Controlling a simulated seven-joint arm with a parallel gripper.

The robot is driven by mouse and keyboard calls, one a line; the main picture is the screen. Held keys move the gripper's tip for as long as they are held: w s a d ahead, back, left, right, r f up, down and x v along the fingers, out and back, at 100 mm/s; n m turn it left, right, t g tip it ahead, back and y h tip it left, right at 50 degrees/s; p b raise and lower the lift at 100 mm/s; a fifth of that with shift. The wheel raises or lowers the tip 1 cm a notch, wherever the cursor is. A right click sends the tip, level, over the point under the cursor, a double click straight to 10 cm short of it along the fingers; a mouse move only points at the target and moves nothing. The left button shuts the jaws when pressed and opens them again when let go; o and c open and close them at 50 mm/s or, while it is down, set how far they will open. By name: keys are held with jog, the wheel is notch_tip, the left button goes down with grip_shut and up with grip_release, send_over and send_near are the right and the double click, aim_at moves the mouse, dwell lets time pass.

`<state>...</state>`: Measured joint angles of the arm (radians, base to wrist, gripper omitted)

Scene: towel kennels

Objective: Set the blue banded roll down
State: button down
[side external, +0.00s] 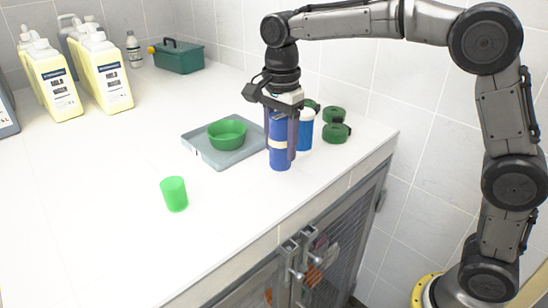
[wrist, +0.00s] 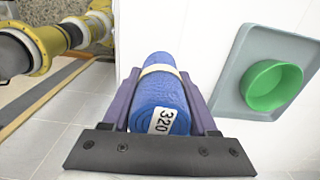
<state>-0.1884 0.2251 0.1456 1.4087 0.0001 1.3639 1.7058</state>
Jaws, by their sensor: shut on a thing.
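The blue banded roll (side external: 279,128) stands upright in my gripper (side external: 281,152), near the counter's front edge. My gripper is shut on it, with one purple finger on each side. In the wrist view the roll (wrist: 158,92) shows a pale band and a white tag reading 320 between the fingers of my gripper (wrist: 160,84). Its lower end is at or just above the white counter (side external: 110,205); I cannot tell whether it touches.
A grey tray (side external: 196,146) with a green bowl (side external: 227,134) lies left of the roll. A green cup (side external: 174,194) is at front left. Yellow jugs (side external: 105,75) stand far left.

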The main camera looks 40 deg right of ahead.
aim_at(274, 159)
jog(key=shift+w+f, duration=0.45)
jog(key=shift+f, duration=0.05)
jog(key=shift+w+a+f, duration=0.1)
jog(key=shift+w+f, duration=0.1)
jog(key=shift+f, duration=0.7)
jog(key=shift+w+a+f, duration=0.1)
jog(key=shift+w+f, duration=0.1)
jog(key=shift+f, duration=0.65)
jog(key=shift+f, duration=0.15)
jog(key=shift+c, duration=0.9)
grip_release()
jog(key=shift+f, duration=0.1)
